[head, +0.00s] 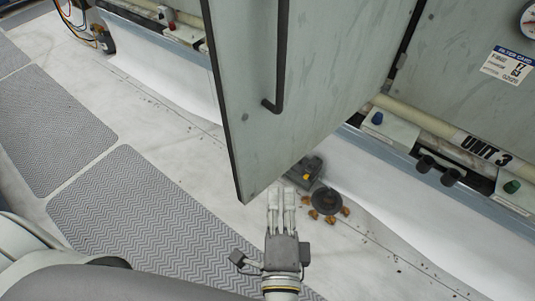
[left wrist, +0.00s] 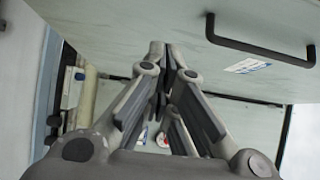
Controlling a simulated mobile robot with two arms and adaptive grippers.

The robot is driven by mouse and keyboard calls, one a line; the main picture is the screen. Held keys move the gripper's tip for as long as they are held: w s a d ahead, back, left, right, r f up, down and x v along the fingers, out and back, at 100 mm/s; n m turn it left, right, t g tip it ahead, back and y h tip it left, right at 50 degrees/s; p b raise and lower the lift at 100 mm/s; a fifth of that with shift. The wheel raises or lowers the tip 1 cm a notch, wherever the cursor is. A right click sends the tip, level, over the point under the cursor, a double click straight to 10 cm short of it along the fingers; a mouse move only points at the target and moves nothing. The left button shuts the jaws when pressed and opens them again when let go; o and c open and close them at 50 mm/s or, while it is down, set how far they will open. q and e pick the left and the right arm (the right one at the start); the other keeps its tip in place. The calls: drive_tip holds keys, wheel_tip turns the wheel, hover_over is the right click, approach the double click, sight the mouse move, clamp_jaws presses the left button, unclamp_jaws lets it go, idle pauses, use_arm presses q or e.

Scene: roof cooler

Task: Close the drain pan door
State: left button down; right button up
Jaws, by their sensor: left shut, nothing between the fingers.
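The drain pan door (head: 300,90) is a large pale grey-green panel with dark edging and a black bar handle (head: 281,60). It stands open, swung out from the unit, with its lower corner over the walkway. In the left wrist view the door (left wrist: 130,25) spans the top, with its handle (left wrist: 255,47) at the upper right. My left gripper (head: 281,196) is shut and empty, fingers pointing away from me, just below the door's lower edge in the picture. I cannot tell whether it touches the door. My right gripper is out of view.
A dark round item (head: 326,200) with small brown pieces lies on the floor beyond my gripper, beside a small dark box (head: 305,170). The unit's lower ledge (head: 400,133) carries pipes and knobs. Grey textured mats (head: 150,215) cover the clear floor at left.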

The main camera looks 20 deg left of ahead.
use_arm(q)
drive_tip(key=p, duration=0.1)
approach(266, 127)
drive_tip(key=w, duration=0.4)
drive_tip(key=shift+w+a, duration=0.3)
drive_tip(key=shift+a, duration=0.3)
